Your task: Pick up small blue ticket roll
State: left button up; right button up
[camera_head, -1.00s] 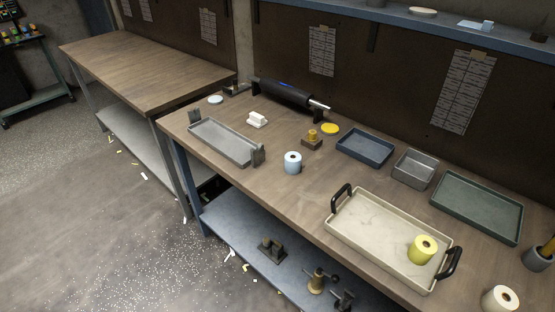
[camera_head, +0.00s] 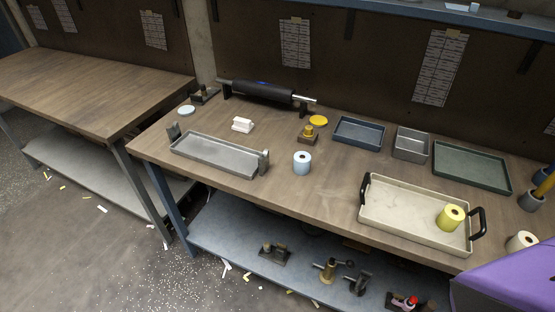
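The small blue ticket roll (camera_head: 302,162) is pale blue and stands upright on the wooden workbench (camera_head: 330,190), near its front edge. It is just right of the long grey metal tray (camera_head: 215,153). Nothing touches it. Neither of my grippers shows in the head view.
A cream tray (camera_head: 390,220) with black handles holds a yellow roll (camera_head: 450,217). A white roll (camera_head: 521,241) stands at the right. A blue tray (camera_head: 358,133), metal bin (camera_head: 411,145) and green tray (camera_head: 470,168) line the back. A purple surface (camera_head: 510,282) fills the lower right corner.

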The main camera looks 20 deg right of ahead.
aim_at(302, 161)
jog(key=j+z, duration=0.15)
jog(key=z, duration=0.2)
jog(key=j+z, duration=0.2)
jog(key=z, duration=0.15)
jog(key=j+z, duration=0.2)
jog(key=z, duration=0.15)
jog(key=i+j, duration=0.05)
